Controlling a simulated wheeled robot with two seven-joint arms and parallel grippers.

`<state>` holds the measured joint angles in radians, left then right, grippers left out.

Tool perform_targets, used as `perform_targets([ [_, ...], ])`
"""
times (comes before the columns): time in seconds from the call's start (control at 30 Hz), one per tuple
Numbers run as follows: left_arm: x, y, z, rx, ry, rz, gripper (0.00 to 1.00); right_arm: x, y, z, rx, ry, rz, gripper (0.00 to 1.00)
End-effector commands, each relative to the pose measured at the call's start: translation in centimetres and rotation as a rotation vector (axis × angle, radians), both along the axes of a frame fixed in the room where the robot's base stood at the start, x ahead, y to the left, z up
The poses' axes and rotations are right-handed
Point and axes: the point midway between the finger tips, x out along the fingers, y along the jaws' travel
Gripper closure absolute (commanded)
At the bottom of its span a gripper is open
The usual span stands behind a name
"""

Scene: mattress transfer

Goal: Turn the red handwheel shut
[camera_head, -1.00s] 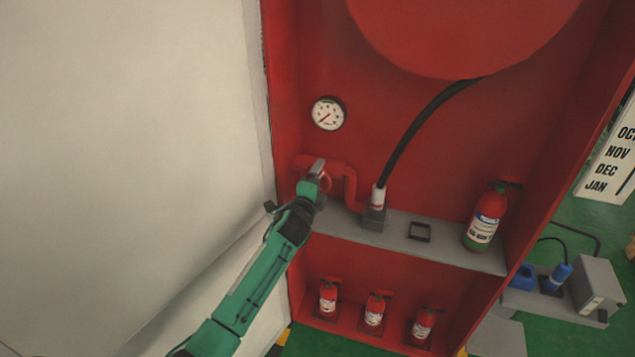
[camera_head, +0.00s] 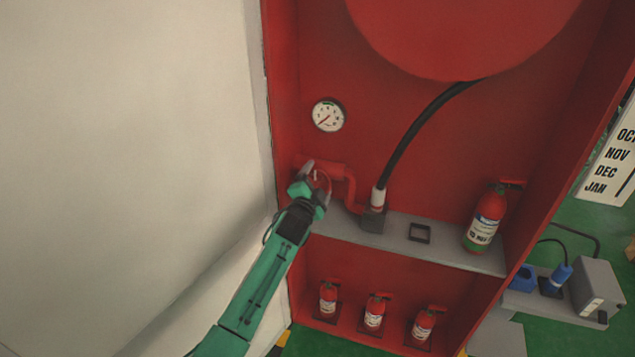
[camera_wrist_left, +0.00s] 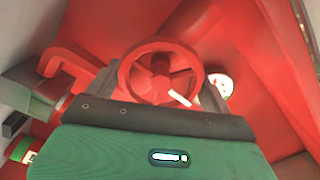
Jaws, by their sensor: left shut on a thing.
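The red handwheel (camera_wrist_left: 160,72) shows in the left wrist view as a ring with spokes, straight ahead of my left gripper (camera_wrist_left: 160,90). The gripper's two grey fingers lie on either side of the wheel and are shut on it. In the head view my left gripper (camera_head: 317,174) is at the red pipe (camera_head: 340,172) on the cabinet's left side. It hides most of the wheel there. A small white mark (camera_wrist_left: 180,98) shows at the wheel's near rim. My right gripper is not in view.
A pressure gauge (camera_head: 328,115) sits above the pipe. A black hose (camera_head: 415,130) runs up from a fitting on the grey shelf (camera_head: 400,228). A large extinguisher (camera_head: 485,218) stands at the shelf's right. A pale wall (camera_head: 130,130) is close on the left.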

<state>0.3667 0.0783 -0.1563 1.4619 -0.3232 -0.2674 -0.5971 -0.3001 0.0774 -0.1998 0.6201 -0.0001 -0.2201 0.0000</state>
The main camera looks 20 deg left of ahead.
Motion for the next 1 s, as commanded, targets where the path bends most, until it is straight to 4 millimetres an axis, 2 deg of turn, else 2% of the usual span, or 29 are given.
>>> perform_targets([
  [0.37,-0.1,0.0,-0.2,-0.01,0.005,0.0,0.39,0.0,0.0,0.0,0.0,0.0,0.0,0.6],
  [0.4,-0.1,0.0,-0.2,-0.01,0.005,0.0,0.14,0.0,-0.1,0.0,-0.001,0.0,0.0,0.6],
  [0.47,0.0,0.0,-0.2,-0.01,0.005,0.0,0.03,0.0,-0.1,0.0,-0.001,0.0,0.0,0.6],
  [0.5,0.0,0.0,-0.2,-0.009,0.004,0.0,0.0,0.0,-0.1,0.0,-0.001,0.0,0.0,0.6],
  [0.8,-0.3,0.0,-0.1,-0.007,0.002,0.0,0.0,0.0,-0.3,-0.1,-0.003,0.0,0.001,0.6],
  [1.0,-2.6,0.1,-0.3,-0.006,0.001,-0.001,0.0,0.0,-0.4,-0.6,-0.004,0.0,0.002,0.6],
])
